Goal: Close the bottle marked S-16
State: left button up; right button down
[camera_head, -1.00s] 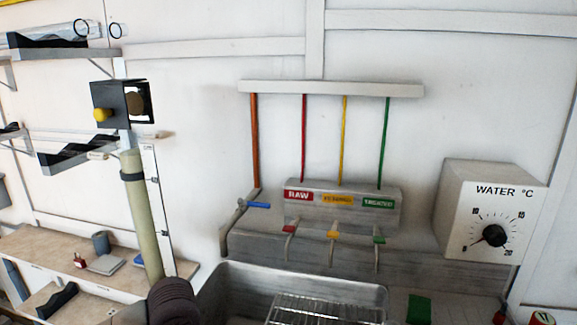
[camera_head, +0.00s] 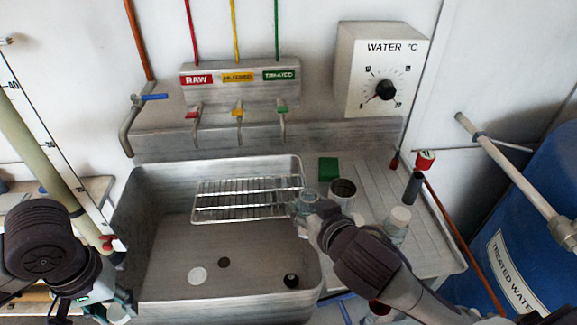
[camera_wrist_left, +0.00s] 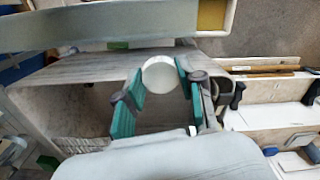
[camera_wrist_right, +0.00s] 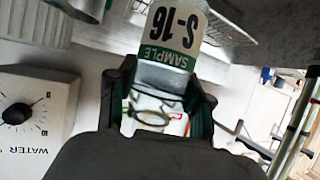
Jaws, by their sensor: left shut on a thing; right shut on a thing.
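The bottle marked S-16 (camera_wrist_right: 173,48) fills the top middle of the right wrist view, its white and green SAMPLE label upside down. My right gripper (camera_wrist_right: 160,92) is shut on it. In the head view the clear bottle (camera_head: 307,199) is at the tip of my right gripper (camera_head: 314,212), by the right rim of the sink; its mouth is hard to make out. My left gripper (camera_wrist_left: 158,92) is shut on a round white cap (camera_wrist_left: 159,74). In the head view my left gripper (camera_head: 120,300) is at the sink's front left corner, well apart from the bottle.
The metal sink (camera_head: 150,245) holds a wire rack (camera_head: 235,205) at its back, a white disc (camera_head: 197,276) and a small dark round thing (camera_head: 291,281). Jars (camera_head: 342,192) and a green block (camera_head: 328,169) stand on the drainboard (camera_head: 375,165). Taps (camera_head: 238,115) rise behind.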

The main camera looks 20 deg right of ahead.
jog(key=s+a+f+n+g+y, duration=0.1)
jog(key=a+n+y, duration=0.2)
jog(key=a, duration=0.3)
jog(key=s+a+f+n+g+y, duration=0.1)
jog(key=a+n+g+y, duration=0.1)
jog(key=a+n+y, duration=0.2)
jog(key=a, duration=0.3)
jog(key=shift+a+n+y, duration=0.2)
jog(key=shift+n+y, duration=0.1)
jog(key=shift+y, duration=0.1)
pick_arm(q)
jog(key=w+d+r+m, duration=0.2)
jog(key=d+r, duration=0.5)
jog(key=d, duration=0.5)
jog(key=w+d+r+m, duration=0.2)
jog(key=w+d+r, duration=0.2)
jog(key=d+r, duration=0.4)
jog(key=d, duration=0.4)
jog(key=shift+m, duration=0.3)
jog(key=shift+f, duration=2)
jog(key=shift+s, duration=0.1)
